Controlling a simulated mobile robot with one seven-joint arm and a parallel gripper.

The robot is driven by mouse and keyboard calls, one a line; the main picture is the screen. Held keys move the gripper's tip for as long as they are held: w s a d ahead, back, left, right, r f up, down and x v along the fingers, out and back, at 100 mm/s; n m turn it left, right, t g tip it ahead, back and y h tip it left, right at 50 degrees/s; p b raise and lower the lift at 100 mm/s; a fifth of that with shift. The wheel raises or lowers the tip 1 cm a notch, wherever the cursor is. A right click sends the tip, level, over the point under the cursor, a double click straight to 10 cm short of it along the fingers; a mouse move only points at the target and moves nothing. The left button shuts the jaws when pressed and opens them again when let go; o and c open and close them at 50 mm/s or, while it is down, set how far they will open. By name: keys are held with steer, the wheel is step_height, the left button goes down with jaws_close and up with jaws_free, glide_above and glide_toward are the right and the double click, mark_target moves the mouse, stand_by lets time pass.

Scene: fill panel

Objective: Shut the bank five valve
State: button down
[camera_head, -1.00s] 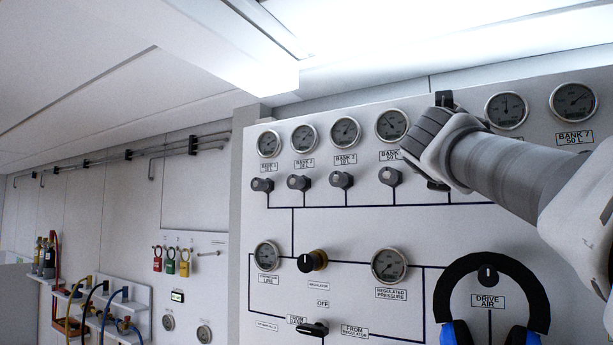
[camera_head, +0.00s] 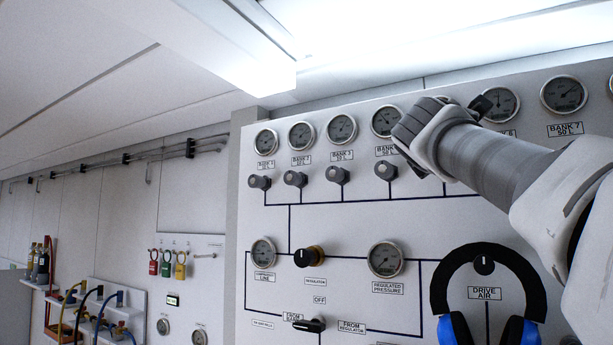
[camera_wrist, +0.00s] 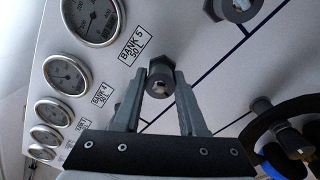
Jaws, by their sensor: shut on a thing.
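The bank five valve (camera_wrist: 157,86) is a dark round knob with a pale centre, below and right of the BANK 5 50 L label (camera_wrist: 138,43) in the wrist view. My gripper (camera_wrist: 164,74) has one grey finger on each side of this knob and is shut on it. In the head view my wrist and arm cover the bank five valve, its label and its gauge. The bank five gauge (camera_wrist: 92,18) shows at the top left in the wrist view; its reading is too small to tell.
Similar knobs stand close by, with the bank four knob (camera_head: 386,171) left of my wrist and another knob (camera_wrist: 238,8) in the wrist view. Blue-and-black headphones (camera_head: 488,262) hang low on the panel. A regulator knob (camera_head: 308,257) projects at mid-panel.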

steer(key=m+b, duration=0.2)
steer(key=m, duration=0.2)
steer(key=shift+f+m, duration=0.15)
steer(key=shift+m, duration=0.25)
steer(key=m+b, duration=0.1)
steer(key=m, duration=0.2)
steer(key=shift+m+h, duration=0.3)
steer(key=shift+m, duration=0.1)
steer(key=m+b, duration=0.1)
steer(key=m, duration=0.3)
steer(key=shift+m, duration=0.4)
steer(key=m+b, duration=0.1)
steer(key=m, duration=0.3)
steer(key=shift+m+g, duration=0.4)
steer(key=m, duration=0.4)
steer(key=shift+m+h+b, duration=0.3)
steer(key=shift+b, duration=0.05)
steer(key=m, duration=0.3)
steer(key=shift+m, duration=0.3)
steer(key=m, duration=0.4)
steer(key=shift+m+g, duration=0.3)
steer(key=shift+m, duration=1.7)
